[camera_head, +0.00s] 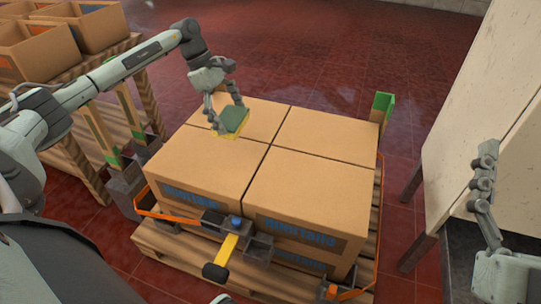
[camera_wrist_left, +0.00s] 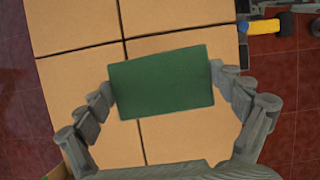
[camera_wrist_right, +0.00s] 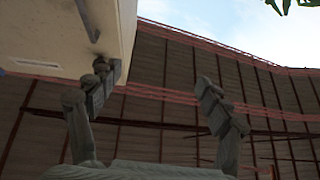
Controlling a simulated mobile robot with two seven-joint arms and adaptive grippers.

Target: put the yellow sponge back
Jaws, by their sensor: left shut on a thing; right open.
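The sponge (camera_head: 234,119) has a green face and a yellow body. My left gripper (camera_head: 224,112) is shut on it and holds it over the cardboard boxes. In the left wrist view, the green face of the sponge (camera_wrist_left: 163,84) fills the space between the two fingers, with box tops behind it. The yellow side is hidden there. My right gripper (camera_head: 484,180) is at the right edge of the head view beside a pale panel. In the right wrist view, its fingers (camera_wrist_right: 158,80) are spread apart with nothing between them.
Several closed cardboard boxes (camera_head: 318,190) stand on a wooden pallet (camera_head: 180,258), with an orange strap around them. A yellow-handled tool (camera_head: 228,250) is at their front. Open boxes (camera_head: 40,50) stand on a rack at left. A pale panel (camera_head: 480,110) stands at right. Red floor is clear behind.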

